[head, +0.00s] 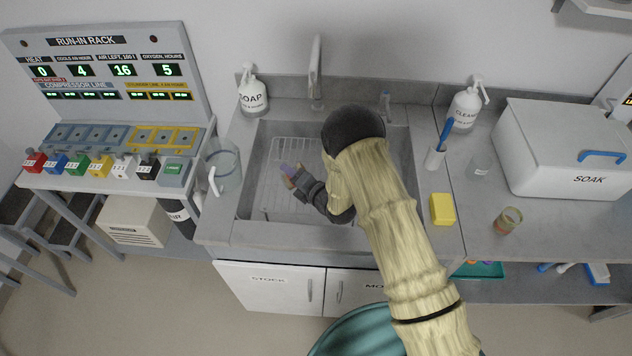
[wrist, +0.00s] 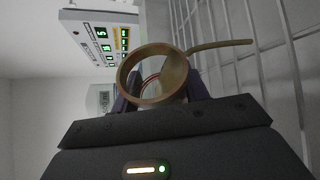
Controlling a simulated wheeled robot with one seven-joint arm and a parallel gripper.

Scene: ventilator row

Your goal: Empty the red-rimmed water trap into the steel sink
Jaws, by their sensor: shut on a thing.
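My gripper (head: 289,174) is over the left half of the steel sink (head: 262,229), above the wire grid. In the wrist view my gripper (wrist: 158,98) is shut on a small round vessel, the water trap (wrist: 135,90). The trap shows a tan-brown rim, a thin red ring inside and a thin tan arm (wrist: 220,45) sticking out to one side. Its open end faces the wrist camera in part; I cannot tell whether water is in it. In the head view the trap is mostly hidden by my gripper.
A clear jug (head: 222,168) stands left of the sink. A soap bottle (head: 252,95) and the tap (head: 315,75) are behind it. A yellow sponge (head: 442,209), a brush holder (head: 435,157), a small amber cup (head: 508,221) and the soak box (head: 565,150) are to the right.

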